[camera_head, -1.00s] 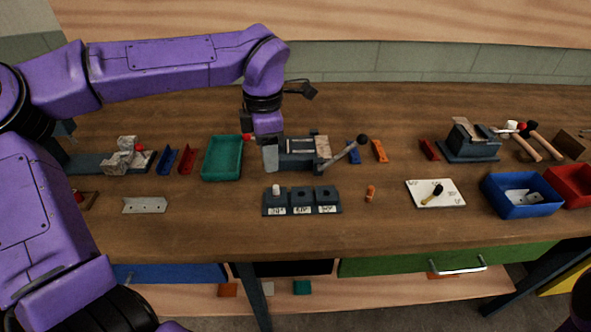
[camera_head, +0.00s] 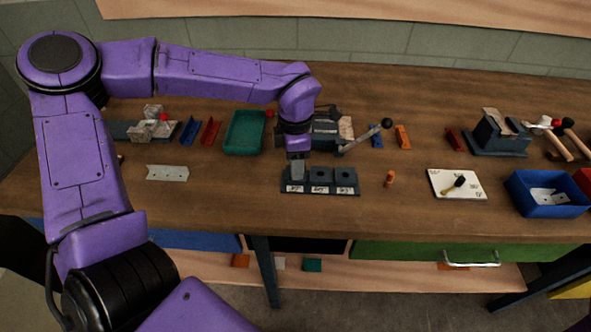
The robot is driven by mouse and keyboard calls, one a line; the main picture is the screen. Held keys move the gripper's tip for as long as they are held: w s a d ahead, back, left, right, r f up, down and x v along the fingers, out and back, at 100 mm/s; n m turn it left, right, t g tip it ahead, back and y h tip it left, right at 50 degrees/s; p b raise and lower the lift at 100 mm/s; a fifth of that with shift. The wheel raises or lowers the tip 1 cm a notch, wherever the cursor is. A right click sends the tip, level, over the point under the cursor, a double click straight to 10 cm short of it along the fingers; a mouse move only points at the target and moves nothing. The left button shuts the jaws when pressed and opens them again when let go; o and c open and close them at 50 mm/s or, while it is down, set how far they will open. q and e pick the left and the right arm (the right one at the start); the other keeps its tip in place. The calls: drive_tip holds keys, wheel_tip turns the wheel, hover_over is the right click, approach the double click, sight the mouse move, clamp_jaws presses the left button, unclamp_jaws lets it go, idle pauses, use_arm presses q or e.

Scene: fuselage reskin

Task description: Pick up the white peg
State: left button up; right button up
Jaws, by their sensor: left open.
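The dark three-part rack (camera_head: 345,178) with white labels on its front stands on the bench in the middle of the picture. My left gripper (camera_head: 297,172) points down right at the rack's left block. Its jaws are open, though small and hard to make out from here. The white peg is not clearly visible now; the gripper covers the spot on the left block. I cannot tell whether the jaws touch the peg. My right gripper is not in view.
A grey machine with a black-knobbed lever (camera_head: 387,123) stands just behind the rack. A green tray (camera_head: 245,150) is behind left, and a flat perforated plate (camera_head: 167,173) lies left. A small orange piece (camera_head: 390,178) and a white board (camera_head: 440,190) lie right.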

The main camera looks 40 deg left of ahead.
use_arm(q)
drive_tip(key=shift+w, duration=0.1)
clamp_jaws()
drive_tip(key=shift+r, duration=0.1)
